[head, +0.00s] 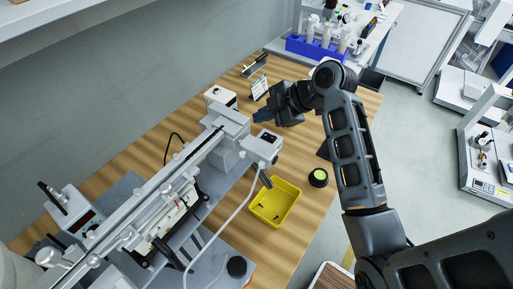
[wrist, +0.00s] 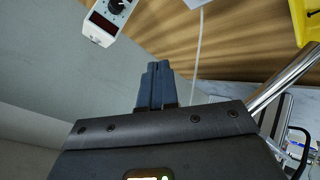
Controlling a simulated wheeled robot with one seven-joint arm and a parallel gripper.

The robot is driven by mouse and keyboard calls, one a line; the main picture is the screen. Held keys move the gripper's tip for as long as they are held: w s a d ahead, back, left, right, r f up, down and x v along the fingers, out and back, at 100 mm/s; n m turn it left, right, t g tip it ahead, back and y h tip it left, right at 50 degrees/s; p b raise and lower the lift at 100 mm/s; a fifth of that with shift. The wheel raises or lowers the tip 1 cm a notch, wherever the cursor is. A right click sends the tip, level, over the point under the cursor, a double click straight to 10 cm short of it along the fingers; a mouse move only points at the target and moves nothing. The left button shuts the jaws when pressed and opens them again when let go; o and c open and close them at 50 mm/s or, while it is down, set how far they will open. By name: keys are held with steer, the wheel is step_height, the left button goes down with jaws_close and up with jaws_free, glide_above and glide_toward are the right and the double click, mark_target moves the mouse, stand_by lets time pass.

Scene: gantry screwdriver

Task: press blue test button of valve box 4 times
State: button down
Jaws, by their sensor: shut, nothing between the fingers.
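My gripper (head: 262,115) is shut and empty, with its blue fingers together, above the wooden table near the gantry. The shut fingers also show in the wrist view (wrist: 157,68). A small white box (head: 221,97) stands behind the gantry, to the left of my gripper. In the wrist view a white box (wrist: 108,20) with a black knob and a dark red display lies to the upper left of the fingertips, apart from them. I cannot tell which box is the valve box. No blue test button can be made out in either view.
The grey gantry (head: 160,200) with its white screwdriver head (head: 263,148) runs along the left. A yellow tray (head: 276,204) and a round black container (head: 318,177) sit on the wooden table (head: 335,215). A small white card (head: 259,88) stands behind my gripper.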

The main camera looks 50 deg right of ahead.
steer(key=shift+f, duration=0.1)
step_height(320, 180, down, 9)
steer(key=b, duration=0.6)
steer(key=shift+b, duration=0.4)
stand_by(1.7)
steer(key=shift+f+b, duration=0.3)
steer(key=shift+f+b, duration=0.3)
steer(key=shift+f, duration=0.1)
stand_by(0.7)
steer(key=shift+r, duration=0.1)
steer(key=shift+r+p, duration=0.65)
steer(key=shift+r, duration=0.1)
steer(key=shift+r+p, duration=2)
steer(key=shift+r, duration=0.5)
